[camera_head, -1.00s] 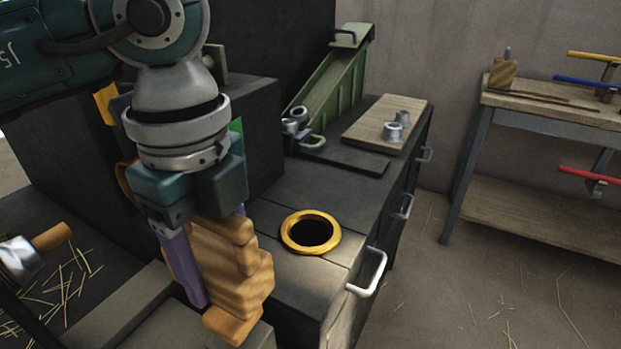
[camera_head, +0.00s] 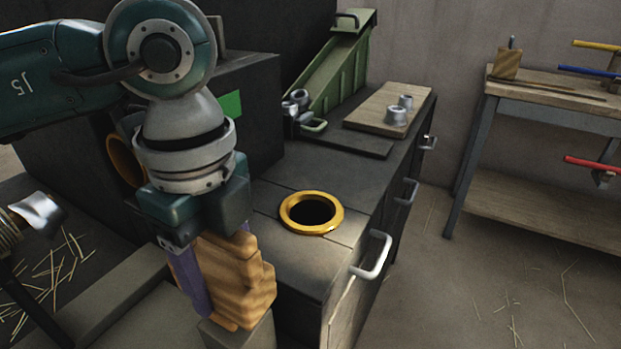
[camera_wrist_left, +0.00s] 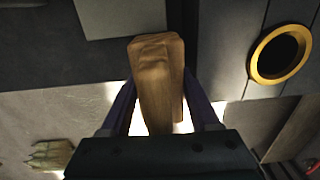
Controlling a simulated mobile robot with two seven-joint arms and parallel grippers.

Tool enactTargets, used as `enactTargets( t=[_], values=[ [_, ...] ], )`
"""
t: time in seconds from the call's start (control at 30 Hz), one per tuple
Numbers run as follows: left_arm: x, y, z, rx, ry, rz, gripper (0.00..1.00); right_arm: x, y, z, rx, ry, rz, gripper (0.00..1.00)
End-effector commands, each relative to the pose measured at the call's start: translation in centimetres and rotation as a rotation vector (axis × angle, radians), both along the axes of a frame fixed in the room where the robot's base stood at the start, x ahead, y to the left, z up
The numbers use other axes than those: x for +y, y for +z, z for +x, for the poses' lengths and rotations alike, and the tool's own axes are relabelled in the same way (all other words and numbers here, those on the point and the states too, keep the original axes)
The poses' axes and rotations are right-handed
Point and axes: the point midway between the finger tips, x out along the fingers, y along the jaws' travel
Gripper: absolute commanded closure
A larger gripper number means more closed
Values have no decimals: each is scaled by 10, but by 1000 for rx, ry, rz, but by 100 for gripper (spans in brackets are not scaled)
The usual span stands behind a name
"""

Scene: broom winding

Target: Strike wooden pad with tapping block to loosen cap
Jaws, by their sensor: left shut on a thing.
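My left gripper (camera_head: 222,268) is shut on a stepped wooden block (camera_head: 242,275), which looks like the tapping block. The block hangs below the purple fingers, above or close to a grey ledge (camera_head: 135,310); I cannot tell if they touch. In the left wrist view the block (camera_wrist_left: 160,75) sits between both fingers (camera_wrist_left: 160,105). A flat wooden board (camera_head: 378,113), perhaps the wooden pad, lies at the back of the dark bench, with two grey metal caps (camera_head: 396,117) on it. My right gripper is not in view.
A yellow ring around a dark hole (camera_head: 311,213) is set in the bench top, right of the block. A white drawer handle (camera_head: 372,256) sticks out in front. A green chute (camera_head: 330,70) stands behind. A worktable (camera_head: 548,97) stands at the right.

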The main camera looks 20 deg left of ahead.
Motion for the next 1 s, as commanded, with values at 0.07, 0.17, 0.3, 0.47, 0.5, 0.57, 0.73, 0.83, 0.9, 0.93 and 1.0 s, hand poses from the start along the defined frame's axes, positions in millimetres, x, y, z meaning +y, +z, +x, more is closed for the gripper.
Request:
enactTargets(
  t=[0.07, 0.17, 0.3, 0.47, 0.5, 0.57, 0.73, 0.83, 0.9, 0.93, 1.0],
  values=[
    [0, 19, 0, 0, 0, -1, 100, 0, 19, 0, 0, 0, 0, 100],
    [0, 32, 0, 0, -1, -1, 100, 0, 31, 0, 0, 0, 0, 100],
    [0, 36, 0, 0, -1, -1, 100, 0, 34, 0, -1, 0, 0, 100],
    [0, 34, 0, -1, 0, -1, 100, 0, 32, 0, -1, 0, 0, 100],
    [0, 34, 0, -1, 0, -1, 100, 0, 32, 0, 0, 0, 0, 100],
    [0, 35, 0, -1, 0, -1, 100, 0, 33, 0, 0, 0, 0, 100],
    [0, 48, 0, -1, 0, -1, 100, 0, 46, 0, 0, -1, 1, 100],
    [0, 60, 0, -1, 0, -1, 100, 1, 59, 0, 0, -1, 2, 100],
    [0, 68, 0, -1, 0, -1, 100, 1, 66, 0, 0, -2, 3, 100],
    [0, 71, 0, -1, -1, -1, 100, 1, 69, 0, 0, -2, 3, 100],
    [0, 75, 0, -1, -1, -1, 100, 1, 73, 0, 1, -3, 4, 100]
  ],
)
